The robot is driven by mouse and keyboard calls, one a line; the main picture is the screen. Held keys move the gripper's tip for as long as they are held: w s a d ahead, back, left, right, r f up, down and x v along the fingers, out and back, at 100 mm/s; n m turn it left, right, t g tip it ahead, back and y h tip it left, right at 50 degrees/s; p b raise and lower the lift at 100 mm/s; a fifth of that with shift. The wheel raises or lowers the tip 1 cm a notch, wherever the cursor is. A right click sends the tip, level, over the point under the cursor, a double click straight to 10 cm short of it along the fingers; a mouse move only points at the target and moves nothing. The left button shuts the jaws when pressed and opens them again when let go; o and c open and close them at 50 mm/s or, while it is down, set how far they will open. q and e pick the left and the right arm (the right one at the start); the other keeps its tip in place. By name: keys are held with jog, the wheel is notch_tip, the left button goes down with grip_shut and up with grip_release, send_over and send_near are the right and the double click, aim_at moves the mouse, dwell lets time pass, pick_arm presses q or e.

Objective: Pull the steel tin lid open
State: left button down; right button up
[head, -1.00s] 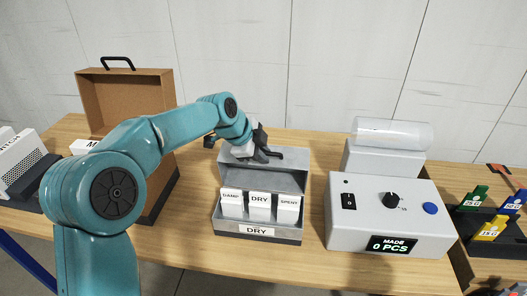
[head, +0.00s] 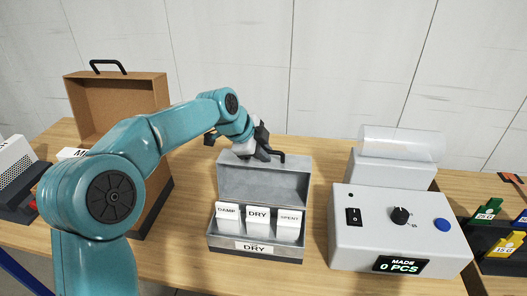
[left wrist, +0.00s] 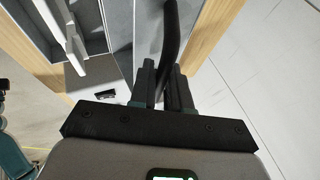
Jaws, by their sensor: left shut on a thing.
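The steel tin (head: 215,240) stands on the table, with a "DRY" label on its front. Its grey lid (head: 262,183) is raised at the back, with its inner face towards me. Three white packets stand in the tin, marked DAMP (head: 227,218), DRY (head: 257,221) and SPENT (head: 289,225). My left gripper (head: 262,150) is at the lid's top edge, shut on the black lid handle (head: 280,155). In the left wrist view the handle bar (left wrist: 172,38) runs between the fingers of my left gripper (left wrist: 163,82). My right gripper is out of view.
A grey machine (head: 390,225) with knob, switch and "0 PCS" display stands to the right of the tin. An open brown case (head: 118,105) is at the left, partly behind my arm. Coloured tags (head: 485,212) are at the far right. Bare table (head: 190,255) lies around the tin.

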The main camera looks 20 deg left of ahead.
pick_arm(q)
jog(key=shift+w+a, duration=0.1)
jog(key=shift+w, duration=0.05)
jog(key=c, duration=1.2)
grip_release()
jog(key=shift+o, duration=0.2)
jog(key=b+v, duration=0.1)
jog(key=v, duration=1.5)
jog(key=shift+s, duration=0.25)
jog(key=shift+r, duration=0.1)
